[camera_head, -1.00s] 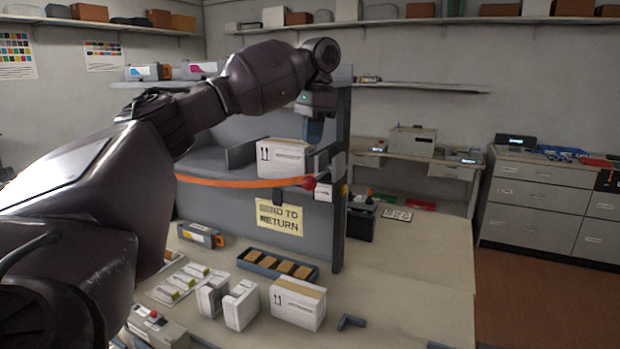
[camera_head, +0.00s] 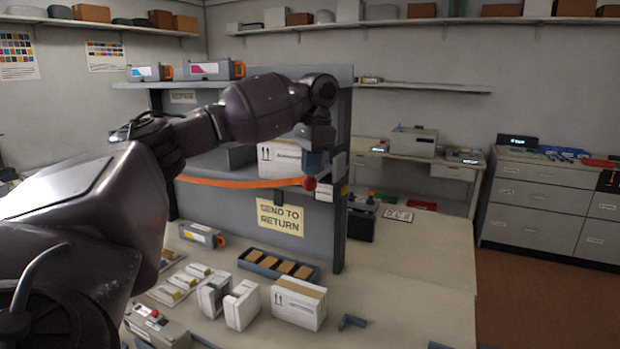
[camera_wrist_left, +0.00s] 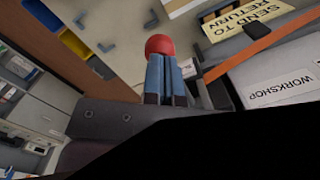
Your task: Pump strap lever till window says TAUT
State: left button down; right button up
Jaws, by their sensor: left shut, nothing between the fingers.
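The orange strap (camera_head: 240,183) runs across a shelf front, holding in a white carton (camera_head: 280,158) marked WORKSHOP in the left wrist view (camera_wrist_left: 283,90). At its right end is the lever's red knob (camera_head: 309,184), beside a small white housing (camera_head: 324,192). Any window wording there is too small to read. My left gripper (camera_head: 313,170) is just above the knob. In the left wrist view its blue fingers (camera_wrist_left: 165,62) are shut and empty, with the red knob (camera_wrist_left: 159,44) right at their tips. I cannot tell whether they touch. My right gripper is not in view.
A yellow SEND TO RETURN sign (camera_head: 280,217) hangs below the strap. The grey shelf's upright (camera_head: 341,225) stands close on the right. Cartons (camera_head: 298,303) and a tray of brown blocks (camera_head: 252,265) sit on the table below.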

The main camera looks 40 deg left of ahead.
aim_at(312, 177)
pick_arm(q)
jog(key=shift+f, duration=0.2)
jog(key=shift+f, duration=2.1)
jog(key=w, duration=0.1)
jog(key=w+d+r, duration=0.1)
jog(key=shift+w, duration=0.4)
notch_tip(312, 177, up, 11)
jog(key=w, duration=0.1)
jog(key=shift+d, duration=0.3)
jog(key=shift+f, duration=0.1)
